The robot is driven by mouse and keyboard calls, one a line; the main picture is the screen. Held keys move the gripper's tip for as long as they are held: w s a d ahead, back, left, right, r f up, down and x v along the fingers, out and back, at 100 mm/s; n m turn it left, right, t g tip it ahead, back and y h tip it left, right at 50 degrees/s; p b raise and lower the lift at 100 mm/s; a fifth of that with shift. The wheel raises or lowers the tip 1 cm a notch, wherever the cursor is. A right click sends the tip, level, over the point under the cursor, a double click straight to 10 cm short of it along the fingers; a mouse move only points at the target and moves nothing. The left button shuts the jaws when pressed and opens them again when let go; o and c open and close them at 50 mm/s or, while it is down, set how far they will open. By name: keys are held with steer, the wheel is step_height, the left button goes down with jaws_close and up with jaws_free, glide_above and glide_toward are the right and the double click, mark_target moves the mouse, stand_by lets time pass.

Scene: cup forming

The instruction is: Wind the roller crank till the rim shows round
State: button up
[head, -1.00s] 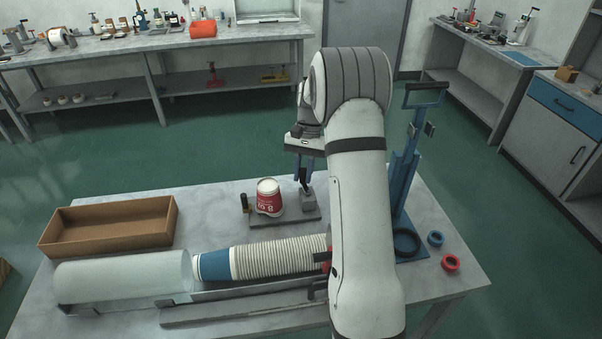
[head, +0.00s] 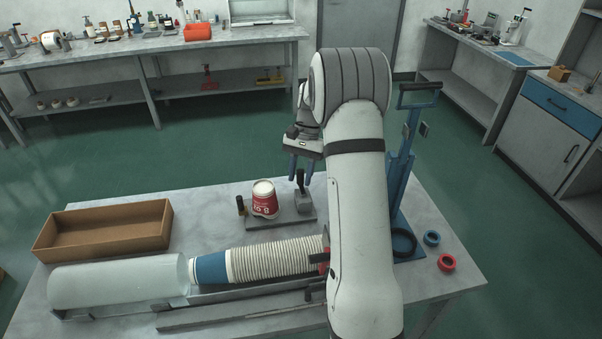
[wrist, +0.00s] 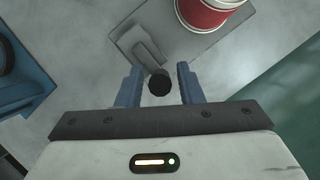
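A paper cup (head: 264,199) with a red band and white lettering stands on a small grey base plate (head: 280,221) on the table. It shows in part at the top of the wrist view (wrist: 208,12). On the plate's right end is a grey block (head: 304,202) with an upright black-knobbed handle (head: 300,181), which I take for the crank. My gripper (head: 300,174) is over this handle, fingers pointing down. In the wrist view the black knob (wrist: 159,82) sits between my open fingers (wrist: 158,80), with gaps on both sides. The cup's rim is too small to judge.
A black upright handle (head: 241,206) stands left of the cup. A stack of cups (head: 275,258) lies in front, beside a clear tube (head: 118,281). An open brown box (head: 105,232) is at left. A blue stand (head: 399,190) and two rings, blue (head: 432,238) and red (head: 447,262), are at right.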

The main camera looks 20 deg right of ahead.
steer(key=shift+o, duration=0.7)
steer(key=b+v, duration=0.1)
steer(key=v, duration=0.6)
steer(key=shift+r, duration=0.35)
steer(key=shift+w+d, duration=0.1)
